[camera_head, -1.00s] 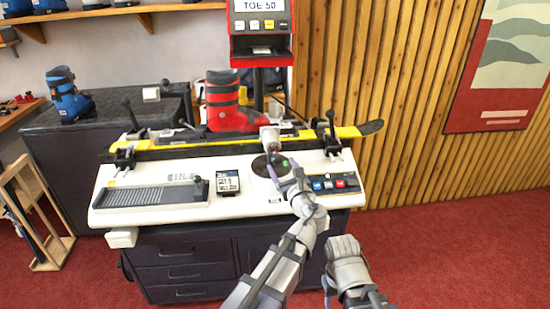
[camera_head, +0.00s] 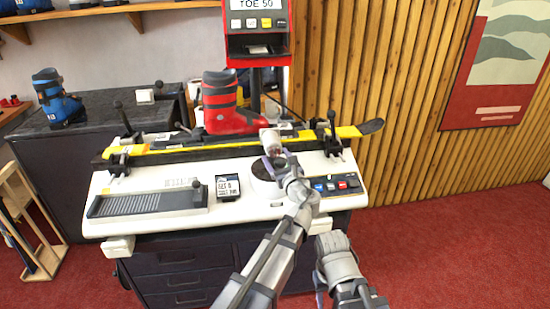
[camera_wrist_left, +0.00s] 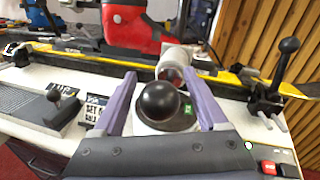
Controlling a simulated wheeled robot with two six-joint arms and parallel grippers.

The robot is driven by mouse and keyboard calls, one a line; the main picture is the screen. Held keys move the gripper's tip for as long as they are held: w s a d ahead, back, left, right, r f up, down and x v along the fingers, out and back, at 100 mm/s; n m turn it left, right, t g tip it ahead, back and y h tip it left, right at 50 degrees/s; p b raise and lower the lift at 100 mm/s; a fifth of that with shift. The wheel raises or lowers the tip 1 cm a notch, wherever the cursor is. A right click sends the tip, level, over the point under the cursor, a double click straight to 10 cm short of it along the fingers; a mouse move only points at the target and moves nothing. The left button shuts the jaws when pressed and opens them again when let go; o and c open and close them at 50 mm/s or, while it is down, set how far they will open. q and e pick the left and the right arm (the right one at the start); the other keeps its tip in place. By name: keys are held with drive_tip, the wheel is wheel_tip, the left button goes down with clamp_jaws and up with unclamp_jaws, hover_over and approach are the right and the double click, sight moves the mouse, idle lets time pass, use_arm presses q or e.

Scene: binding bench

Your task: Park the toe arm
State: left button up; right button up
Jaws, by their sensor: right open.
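The toe arm shows in the left wrist view as a black ball knob (camera_wrist_left: 160,100), with a whitish cylinder (camera_wrist_left: 174,57) just beyond it. In the head view the cylinder (camera_head: 270,140) stands by the toe of the red boot (camera_head: 222,102). My left gripper (camera_head: 279,163) is over the white bench at the round dark plate (camera_head: 261,170). Its purple fingers (camera_wrist_left: 161,82) are open on either side of the knob, with gaps left and right. The knob hides part of the plate. My right gripper (camera_head: 322,287) is low in front of the bench, open and empty.
A yellow ski (camera_head: 185,148) lies across the bench in black clamps, one with an upright lever (camera_wrist_left: 283,60). A red terminal (camera_head: 258,40) stands behind.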

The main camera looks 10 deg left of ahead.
use_arm(q)
clamp_jaws()
idle(0.4)
idle(0.9)
